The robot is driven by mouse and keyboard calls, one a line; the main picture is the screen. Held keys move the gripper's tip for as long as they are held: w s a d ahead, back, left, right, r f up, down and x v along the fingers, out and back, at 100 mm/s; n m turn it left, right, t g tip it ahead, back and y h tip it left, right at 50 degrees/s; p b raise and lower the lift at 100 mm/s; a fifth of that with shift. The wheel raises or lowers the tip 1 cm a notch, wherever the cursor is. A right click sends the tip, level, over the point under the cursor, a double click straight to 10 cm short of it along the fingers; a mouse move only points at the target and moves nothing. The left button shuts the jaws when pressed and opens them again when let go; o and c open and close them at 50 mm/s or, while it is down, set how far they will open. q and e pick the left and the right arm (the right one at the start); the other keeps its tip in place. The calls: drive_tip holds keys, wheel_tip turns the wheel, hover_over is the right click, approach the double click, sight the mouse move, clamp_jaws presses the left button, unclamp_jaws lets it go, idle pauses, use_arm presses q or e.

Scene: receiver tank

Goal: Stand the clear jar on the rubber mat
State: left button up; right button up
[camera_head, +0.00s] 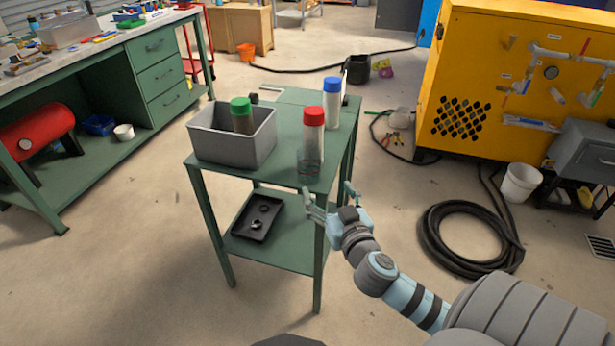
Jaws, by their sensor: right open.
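A clear, see-through jar (309,168) stands near the front right corner of the green table top (275,178). It is close in front of a red-capped container (313,118), and their outlines overlap. My right gripper (328,200) is open and empty, with its fingers spread, just in front of that corner and apart from the jar in the picture. A flat, pale-edged patch (271,90) lies at the back of the table top; I cannot tell if it is the rubber mat. My left gripper is not in view.
A grey bin (232,148) on the table holds a green-capped container (241,108). A blue-capped container (332,88) stands at the back right. A black tray (258,217) with small rings lies on the lower shelf. A coiled hose (475,240) lies on the floor to the right.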

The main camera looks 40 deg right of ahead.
wheel_tip(320, 180, up, 3)
drive_tip(key=b, duration=0.2)
approach(305, 147)
drive_tip(key=shift+t, duration=0.4)
drive_tip(key=x, duration=0.6)
drive_tip(key=shift+w+d+f, duration=0.2)
drive_tip(key=shift+f, duration=0.15)
drive_tip(key=shift+w, duration=0.4)
drive_tip(key=shift+s, duration=0.1)
drive_tip(key=c, duration=0.3)
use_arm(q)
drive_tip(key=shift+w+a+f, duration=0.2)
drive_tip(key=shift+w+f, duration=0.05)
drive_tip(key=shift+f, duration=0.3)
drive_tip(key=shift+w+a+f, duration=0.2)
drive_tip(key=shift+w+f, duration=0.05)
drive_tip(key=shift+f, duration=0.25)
use_arm(e)
drive_tip(key=c, duration=1.4)
drive_tip(key=shift+o, duration=0.2)
drive_tip(key=shift+r, duration=0.1)
use_arm(q)
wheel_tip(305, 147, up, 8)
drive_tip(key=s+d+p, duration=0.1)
drive_tip(key=p, duration=0.7)
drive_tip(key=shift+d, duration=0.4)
use_arm(e)
wheel_tip(305, 147, up, 20)
